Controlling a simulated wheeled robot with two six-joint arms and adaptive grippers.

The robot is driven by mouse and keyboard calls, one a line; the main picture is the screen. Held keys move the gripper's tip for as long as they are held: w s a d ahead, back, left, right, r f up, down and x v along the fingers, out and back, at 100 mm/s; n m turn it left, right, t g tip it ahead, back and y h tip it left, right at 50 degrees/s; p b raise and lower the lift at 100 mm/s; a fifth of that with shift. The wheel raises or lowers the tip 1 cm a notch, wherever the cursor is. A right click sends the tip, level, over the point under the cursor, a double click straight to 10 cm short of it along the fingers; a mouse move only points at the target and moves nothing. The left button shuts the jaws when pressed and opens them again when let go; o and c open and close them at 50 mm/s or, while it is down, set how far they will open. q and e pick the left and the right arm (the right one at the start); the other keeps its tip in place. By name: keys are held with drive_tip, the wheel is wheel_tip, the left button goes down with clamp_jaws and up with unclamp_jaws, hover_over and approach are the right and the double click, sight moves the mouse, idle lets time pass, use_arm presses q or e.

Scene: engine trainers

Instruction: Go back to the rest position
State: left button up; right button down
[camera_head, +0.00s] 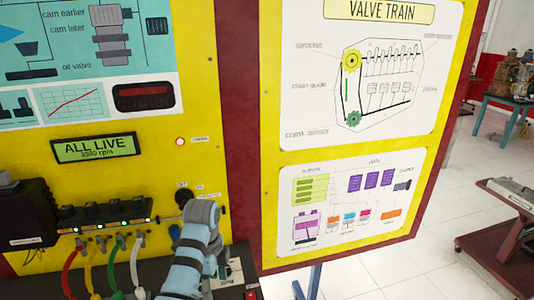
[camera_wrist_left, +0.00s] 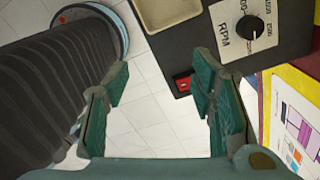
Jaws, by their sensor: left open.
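My left gripper (camera_wrist_left: 160,95) is open and empty in the left wrist view, its two green fingers spread over white floor tiles. A control box with an RPM knob (camera_wrist_left: 250,28) lies beyond the fingers at the upper right, with a red switch (camera_wrist_left: 183,84) at its lower corner, near the right finger. In the head view my blue-grey left arm (camera_head: 196,255) reaches up at the bottom middle, in front of the yellow panel. The gripper's fingers cannot be made out there. My right gripper is in neither view.
The yellow trainer panel (camera_head: 185,100) has a lit "ALL LIVE" display (camera_head: 95,148) and coloured cables (camera_head: 110,265) at lower left. A red-framed valve train board (camera_head: 232,120) stands to the right. A dark red cart (camera_head: 500,250) is at far right. White floor lies open between.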

use_arm(q)
drive_tip(key=s+a+f+n+t, duration=0.1)
drive_tip(key=s+a+f+n, duration=0.35)
drive_tip(key=s+f, duration=0.2)
drive_tip(key=s+a+f+n+t, duration=0.1)
drive_tip(key=s+a+f+n, duration=0.2)
drive_tip(key=s+f+n, duration=0.4)
drive_tip(key=s+a+r+n+t, duration=0.15)
drive_tip(key=s+n, duration=0.25)
drive_tip(key=s, duration=0.5)
drive_tip(key=s+a+r+n+t, duration=0.1)
drive_tip(key=s+a+r+n, duration=0.2)
drive_tip(key=s, duration=0.6)
wheel_tip(320, 180, down, 22)
drive_tip(key=g+y+b, duration=0.1)
drive_tip(key=g+b, duration=0.1)
drive_tip(key=b, duration=0.1)
drive_tip(key=s+a+f+n+g+b, duration=0.1)
drive_tip(key=s+f+b, duration=0.2)
drive_tip(key=s+f, duration=1.2)
drive_tip(key=shift+a+f, duration=0.3)
drive_tip(key=shift+f, duration=0.55)
